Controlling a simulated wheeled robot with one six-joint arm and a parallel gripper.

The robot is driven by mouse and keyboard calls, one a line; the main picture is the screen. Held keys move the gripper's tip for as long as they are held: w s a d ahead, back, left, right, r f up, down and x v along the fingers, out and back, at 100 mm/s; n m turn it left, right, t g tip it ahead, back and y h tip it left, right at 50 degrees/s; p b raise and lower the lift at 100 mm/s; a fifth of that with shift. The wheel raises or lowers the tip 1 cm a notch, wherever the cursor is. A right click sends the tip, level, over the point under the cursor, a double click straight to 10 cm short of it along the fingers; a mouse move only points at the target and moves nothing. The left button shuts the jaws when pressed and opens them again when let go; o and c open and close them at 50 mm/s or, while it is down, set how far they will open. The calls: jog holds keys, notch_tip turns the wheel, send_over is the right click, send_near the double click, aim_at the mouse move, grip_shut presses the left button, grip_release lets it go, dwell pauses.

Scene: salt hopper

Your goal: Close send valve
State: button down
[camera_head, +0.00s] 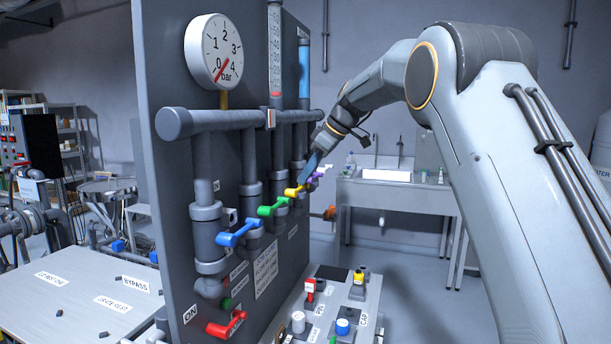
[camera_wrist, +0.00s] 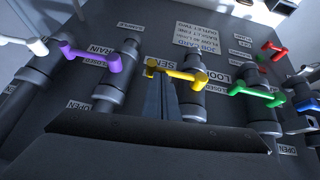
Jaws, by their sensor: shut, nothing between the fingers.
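The send valve has a yellow lever handle (camera_head: 293,192) on a vertical pipe of the dark panel. In the wrist view the yellow handle (camera_wrist: 180,73) lies across its pipe, beside a partly covered label that starts "SEN". My gripper (camera_head: 308,168) is at the yellow handle in the head view. In the wrist view my gripper's fingers (camera_wrist: 160,92) are shut and empty, just below the handle's left part. I cannot tell whether they touch it.
A purple handle (camera_wrist: 92,57) is left of the yellow one, a green handle (camera_wrist: 257,95) right. Blue (camera_head: 238,234) and red (camera_head: 226,325) handles are nearer on the panel (camera_head: 160,70). A control box (camera_head: 335,300) stands low in front; a sink (camera_head: 385,180) is behind.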

jog(key=w+a+r+v, duration=0.2)
jog(key=v, duration=1)
jog(key=s+d+f+m+h, duration=0.1)
jog(key=s+d+f+m, duration=0.25)
jog(key=f, duration=0.35)
jog(key=s+d+f+m+h, duration=0.1)
jog(key=s+d+f+m, duration=0.1)
jog(key=s+f, duration=0.45)
jog(key=s+d+f+m+h, duration=0.1)
jog(key=s+d+f+m, duration=0.2)
jog(key=f, duration=0.6)
jog(key=s+d+f+m+h, duration=0.1)
jog(key=s+f+m, duration=0.1)
jog(key=s+f, duration=0.4)
jog(key=s+d+f+m+g+h, duration=0.1)
jog(key=s+f, duration=0.5)
jog(key=s, duration=0.6)
jog(key=s+d+f+m+h+b, duration=0.1)
jog(key=s+d+f+m, duration=0.2)
jog(key=s+f, duration=0.3)
jog(key=s, duration=0.3)
jog(key=shift+s+d+g, duration=0.25)
jog(key=shift+s+g, duration=0.05)
jog(key=shift+g, duration=0.1)
